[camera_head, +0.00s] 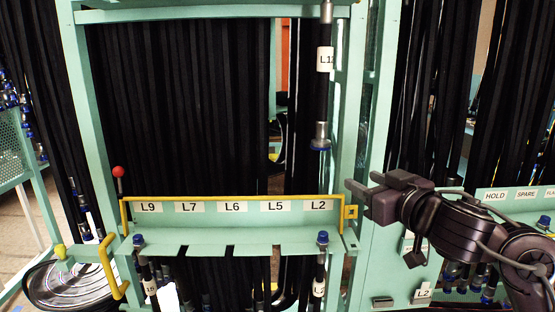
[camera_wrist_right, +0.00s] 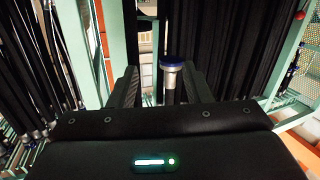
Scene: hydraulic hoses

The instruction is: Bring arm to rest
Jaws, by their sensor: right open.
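My right gripper (camera_head: 357,196) is at the right of the green rack, near the right end of the yellow bar. Its jaws are apart and nothing shows between them in the head view. In the right wrist view, the two fingers (camera_wrist_right: 160,88) stand apart, with a blue-capped hose end (camera_wrist_right: 173,62) visible beyond and between them. A hose labelled L12 (camera_head: 324,60) hangs in the rack's upper right, its blue-capped end (camera_head: 320,143) above the L2 slot. My left gripper is not in view.
The green rack shelf (camera_head: 200,242) has slots labelled L9, L7, L6, L5 and L2. Capped hoses sit in the L9 (camera_head: 139,241) and L2 (camera_head: 322,238) slots. A yellow bar (camera_head: 230,198) crosses the front. A red knob (camera_head: 118,172) stands at left. A labelled panel (camera_head: 515,197) is at right.

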